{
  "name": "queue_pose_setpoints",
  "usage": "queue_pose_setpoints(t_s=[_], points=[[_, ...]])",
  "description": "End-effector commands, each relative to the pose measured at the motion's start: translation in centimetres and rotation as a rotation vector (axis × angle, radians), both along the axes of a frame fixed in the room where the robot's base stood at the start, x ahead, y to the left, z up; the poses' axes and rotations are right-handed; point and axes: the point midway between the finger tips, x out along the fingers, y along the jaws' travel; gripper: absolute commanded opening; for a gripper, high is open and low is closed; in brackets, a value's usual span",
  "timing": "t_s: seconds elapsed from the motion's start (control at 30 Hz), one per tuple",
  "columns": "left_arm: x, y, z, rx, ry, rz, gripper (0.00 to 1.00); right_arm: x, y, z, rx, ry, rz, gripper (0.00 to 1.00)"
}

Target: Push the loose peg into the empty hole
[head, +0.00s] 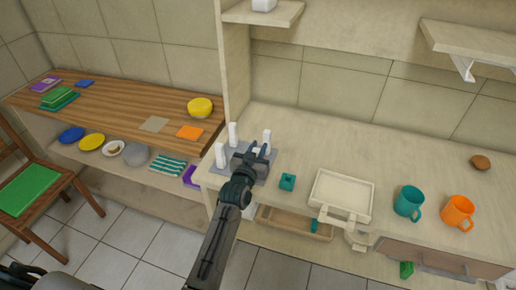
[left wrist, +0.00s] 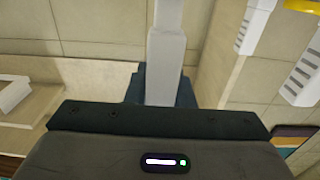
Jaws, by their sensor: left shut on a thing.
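My left gripper (head: 262,151) is over the grey peg plate (head: 213,170) at the left end of the light counter. It is shut on a white peg, the loose peg (left wrist: 166,62), which shows upright between the dark fingers in the left wrist view. In the head view only a small white bit of it shows between the fingers. Other white pegs stand on the plate: a left one (head: 220,156), a back one (head: 233,134) and a right one (head: 267,138). The empty hole is hidden, and I cannot tell whether the held peg's lower end touches the plate.
A teal mug (head: 408,203) and an orange mug (head: 458,213) stand farther right. A tall wooden panel (head: 235,70) rises behind the plate. The counter's back middle is clear.

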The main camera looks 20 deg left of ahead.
Motion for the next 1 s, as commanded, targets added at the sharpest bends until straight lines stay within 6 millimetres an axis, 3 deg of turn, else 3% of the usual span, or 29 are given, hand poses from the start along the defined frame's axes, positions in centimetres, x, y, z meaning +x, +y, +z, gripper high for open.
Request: queue_pose_setpoints(t_s=[0.93, 0.97, 1.0], points=[[0.0, 0.0, -1.9, 0.0, 0.004, 0.0, 0.0, 0.0, 0.0, -1.3, 0.0, -0.001, 0.0, 0.36], [0.0, 0.0, -1.9, 0.0, 0.004, 0.0, 0.23, 0.0, 0.0, -1.3, 0.0, -0.001, 0.0, 0.36], [0.0, 0.0, -1.9, 0.0, 0.004, 0.0, 0.31, 0.0, 0.0, -1.3, 0.0, -0.001, 0.0, 0.36]])
